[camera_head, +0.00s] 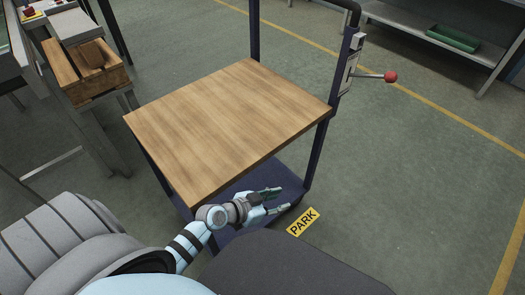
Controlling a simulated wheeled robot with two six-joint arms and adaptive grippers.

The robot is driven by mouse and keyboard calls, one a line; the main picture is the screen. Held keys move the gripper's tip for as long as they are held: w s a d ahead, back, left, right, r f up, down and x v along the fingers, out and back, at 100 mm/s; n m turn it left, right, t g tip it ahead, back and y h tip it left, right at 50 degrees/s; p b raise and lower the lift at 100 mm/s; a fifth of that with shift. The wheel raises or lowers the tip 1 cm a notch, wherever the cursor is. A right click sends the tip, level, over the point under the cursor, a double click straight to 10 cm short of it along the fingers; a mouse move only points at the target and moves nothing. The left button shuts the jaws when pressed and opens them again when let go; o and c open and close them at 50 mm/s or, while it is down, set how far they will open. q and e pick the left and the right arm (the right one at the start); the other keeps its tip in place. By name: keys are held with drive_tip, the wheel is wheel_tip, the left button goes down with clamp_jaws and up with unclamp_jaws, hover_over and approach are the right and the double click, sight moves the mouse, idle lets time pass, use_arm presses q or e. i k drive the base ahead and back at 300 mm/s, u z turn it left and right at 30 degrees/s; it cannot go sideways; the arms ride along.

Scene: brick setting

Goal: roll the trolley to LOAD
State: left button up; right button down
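The trolley has a wooden top (235,125), a dark blue frame and a dark blue lower shelf (240,232). It stands in front of me. A lever with a red knob (390,77) sticks out to the right from a grey plate on its right post. A yellow PARK sign (303,222) lies on the floor by its near right corner. No LOAD sign shows. My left gripper (284,198) is in front of the trolley's near edge, below the top in the picture. Its fingers are apart with nothing seen between them; contact with the trolley cannot be told. My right gripper is out of view.
A bench with a wooden crate (92,88) stands at the left, close to the trolley. A metal shelf (425,32) with a green tray (453,39) stands at the back right. Yellow lines (450,117) cross the floor. The floor right of the trolley is clear.

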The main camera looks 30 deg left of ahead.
sight(215, 138)
drive_tip(key=z, duration=1.25)
drive_tip(key=i, duration=2.1)
drive_tip(key=u, duration=3.85)
drive_tip(key=i, duration=0.55)
drive_tip(key=z, duration=0.05)
